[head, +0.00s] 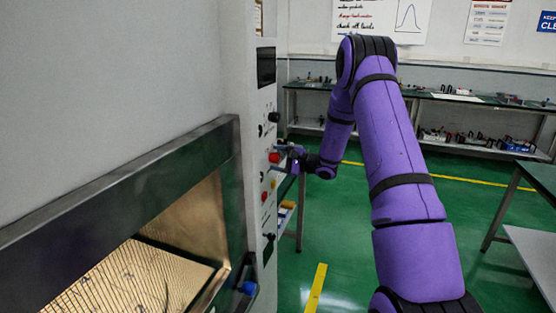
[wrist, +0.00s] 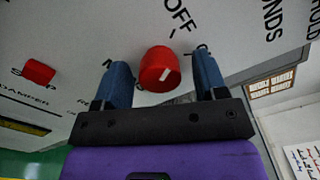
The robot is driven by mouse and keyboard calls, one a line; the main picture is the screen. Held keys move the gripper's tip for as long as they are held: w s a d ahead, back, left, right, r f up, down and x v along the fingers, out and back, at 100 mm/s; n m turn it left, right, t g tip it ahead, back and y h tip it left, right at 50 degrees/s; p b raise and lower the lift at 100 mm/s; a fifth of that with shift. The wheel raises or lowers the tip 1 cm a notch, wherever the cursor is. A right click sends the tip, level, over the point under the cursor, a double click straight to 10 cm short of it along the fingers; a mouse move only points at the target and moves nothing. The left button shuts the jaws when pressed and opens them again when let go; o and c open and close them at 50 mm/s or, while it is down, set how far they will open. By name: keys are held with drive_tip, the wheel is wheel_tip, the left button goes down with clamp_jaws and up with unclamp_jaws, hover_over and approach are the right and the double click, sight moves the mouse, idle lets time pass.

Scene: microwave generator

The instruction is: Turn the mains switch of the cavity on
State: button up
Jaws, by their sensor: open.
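The mains switch is a red knob (wrist: 159,70) with a white pointer mark, on the grey panel under the printed word OFF. In the head view this red knob (head: 274,157) sits about midway down the panel. My gripper (wrist: 161,62) is open, with one blue finger on each side of the knob. The fingers look apart from the knob, though I cannot tell their exact depth. The right finger covers part of a label. In the head view my gripper (head: 283,159) is at the panel, beside the knob.
A second red control (wrist: 39,72), labelled STOP, is left of my gripper in the wrist view. Black knobs (head: 274,117) sit above and below on the panel. The open cavity (head: 140,275) is at the lower left.

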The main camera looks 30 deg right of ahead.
drive_tip(key=c, duration=0.9)
drive_tip(key=shift+c, duration=0.2)
drive_tip(key=shift+m, duration=0.4)
drive_tip(key=m, duration=0.5)
drive_tip(key=shift+m, duration=0.3)
drive_tip(key=m, duration=0.5)
drive_tip(key=shift+s, duration=0.1)
drive_tip(key=shift+f+m, duration=0.1)
drive_tip(key=shift+m, duration=0.3)
drive_tip(key=o, duration=0.9)
drive_tip(key=shift+o, duration=0.2)
